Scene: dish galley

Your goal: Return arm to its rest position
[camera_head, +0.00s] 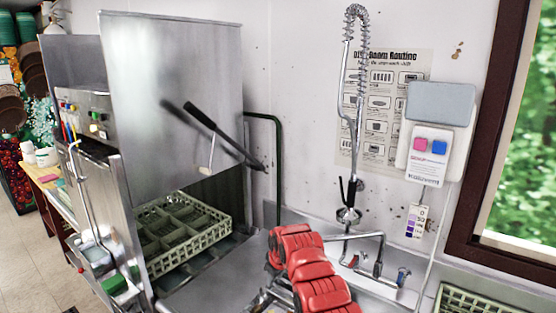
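My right arm, with red segmented covers, comes up from the bottom edge in the head view, in front of the steel counter (212,279) and the sink. Grey metal parts at its lower left seem to belong to my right gripper (268,299). They are cut off by the bottom edge, and I cannot make out the fingertips or whether they hold anything. My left arm and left gripper are not in view.
A steel dishwasher (180,90) with a lever handle (222,134) stands left, a green dish rack (178,231) inside it. A spray faucet (345,130) and sink taps (379,262) are close behind my arm. Another rack (470,302) sits lower right.

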